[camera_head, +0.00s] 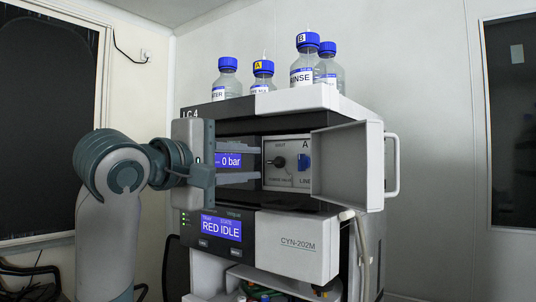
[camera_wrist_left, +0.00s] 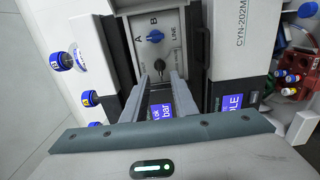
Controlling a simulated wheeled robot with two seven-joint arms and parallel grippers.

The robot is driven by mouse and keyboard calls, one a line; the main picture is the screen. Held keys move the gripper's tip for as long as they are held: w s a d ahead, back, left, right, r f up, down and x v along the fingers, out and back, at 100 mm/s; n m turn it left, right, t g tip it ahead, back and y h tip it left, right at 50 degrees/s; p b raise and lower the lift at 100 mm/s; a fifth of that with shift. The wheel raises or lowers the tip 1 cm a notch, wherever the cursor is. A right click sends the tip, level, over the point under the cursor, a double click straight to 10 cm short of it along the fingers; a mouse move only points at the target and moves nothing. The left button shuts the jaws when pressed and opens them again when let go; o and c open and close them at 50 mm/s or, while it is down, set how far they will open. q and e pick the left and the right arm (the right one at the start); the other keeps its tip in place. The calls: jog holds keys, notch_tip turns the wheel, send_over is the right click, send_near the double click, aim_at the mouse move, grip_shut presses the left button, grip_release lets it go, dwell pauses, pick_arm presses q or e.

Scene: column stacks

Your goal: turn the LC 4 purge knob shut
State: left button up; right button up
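The LC 4 stack (camera_head: 318,98) stands in front of me with its front compartment open. Inside is a light panel with a small black knob (camera_head: 278,161), labelled purge valve, and a blue line knob (camera_head: 304,162) to its right. In the left wrist view the black knob (camera_wrist_left: 160,67) sits just beyond the fingertips, and the blue knob (camera_wrist_left: 155,36) is farther up. My left gripper (camera_head: 259,162) is open, its two fingers reaching toward the black knob, one above and one below its height. Contact is not visible. The knob's exact pointer angle is too small to tell. My right gripper is out of view.
An open door (camera_head: 347,165) with a handle stands right of the panel. Blue-capped bottles (camera_head: 304,66) stand on top. A display (camera_head: 230,160) reading 0 bar lies behind my fingers. A lower module (camera_head: 297,243) shows RED IDLE.

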aim_at(274, 163)
pick_arm(q)
jog(key=p+x, duration=0.1)
jog(key=x, duration=0.4)
jog(key=shift+w+d+p, duration=0.15)
jog(key=shift+p, duration=0.25)
jog(key=shift+w+d, duration=0.35)
jog(key=shift+w, duration=0.2)
grip_shut()
